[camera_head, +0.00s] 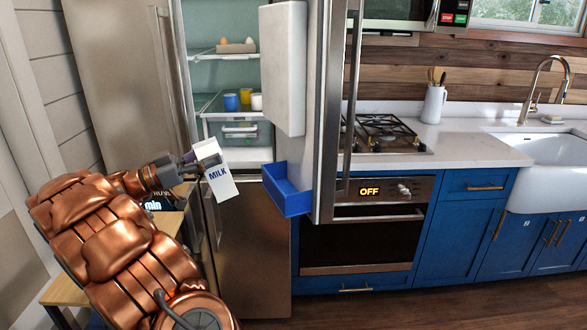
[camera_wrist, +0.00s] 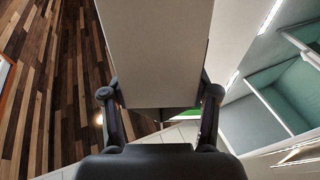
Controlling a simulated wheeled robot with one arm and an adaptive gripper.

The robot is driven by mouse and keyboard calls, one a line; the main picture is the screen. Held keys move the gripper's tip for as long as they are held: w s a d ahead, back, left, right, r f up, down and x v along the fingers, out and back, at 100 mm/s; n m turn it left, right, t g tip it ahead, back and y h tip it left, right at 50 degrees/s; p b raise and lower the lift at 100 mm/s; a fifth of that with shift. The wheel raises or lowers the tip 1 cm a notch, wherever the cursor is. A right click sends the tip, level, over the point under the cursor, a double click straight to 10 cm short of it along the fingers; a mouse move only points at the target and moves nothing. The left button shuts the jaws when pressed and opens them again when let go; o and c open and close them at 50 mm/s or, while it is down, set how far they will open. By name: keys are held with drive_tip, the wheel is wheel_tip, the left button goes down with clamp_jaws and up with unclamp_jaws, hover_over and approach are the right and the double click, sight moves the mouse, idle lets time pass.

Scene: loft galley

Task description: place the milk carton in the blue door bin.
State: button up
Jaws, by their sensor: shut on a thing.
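The milk carton (camera_head: 221,182), white with blue "MILK" lettering, is tilted in front of the open fridge in the head view. My gripper (camera_head: 200,162) is shut on its upper part. In the wrist view the carton (camera_wrist: 155,50) fills the upper middle, between the two fingers of my gripper (camera_wrist: 158,108). The blue door bin (camera_head: 288,195) is low on the inner side of the open right fridge door, to the right of the carton and apart from it. The bin looks empty from what shows of its inside.
The open fridge door (camera_head: 325,120) stands right of the bin. A white upper door bin (camera_head: 284,65) hangs above it. Fridge shelves hold eggs (camera_head: 236,46), a blue cup (camera_head: 231,102) and a yellow cup (camera_head: 245,96). A wooden table (camera_head: 165,228) is below my arm.

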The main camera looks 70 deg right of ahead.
drive_tip(key=s+d+f+p, duration=0.1)
drive_tip(key=s+d+p, duration=0.1)
drive_tip(key=s+d, duration=0.3)
drive_tip(key=s+d+f+t+y+p, duration=0.1)
drive_tip(key=s+d+f+p, duration=0.1)
drive_tip(key=s+d, duration=0.3)
drive_tip(key=s+d+f+t+y+p, duration=0.1)
drive_tip(key=s+d+f+p, duration=0.1)
drive_tip(key=s+d, duration=0.3)
drive_tip(key=shift+s+d+p, duration=0.1)
drive_tip(key=shift+s+p, duration=0.05)
drive_tip(key=shift+p, duration=0.5)
drive_tip(key=shift+d+f, duration=0.1)
drive_tip(key=shift+f, duration=1)
drive_tip(key=shift+f, duration=0.15)
drive_tip(key=o, duration=1.6)
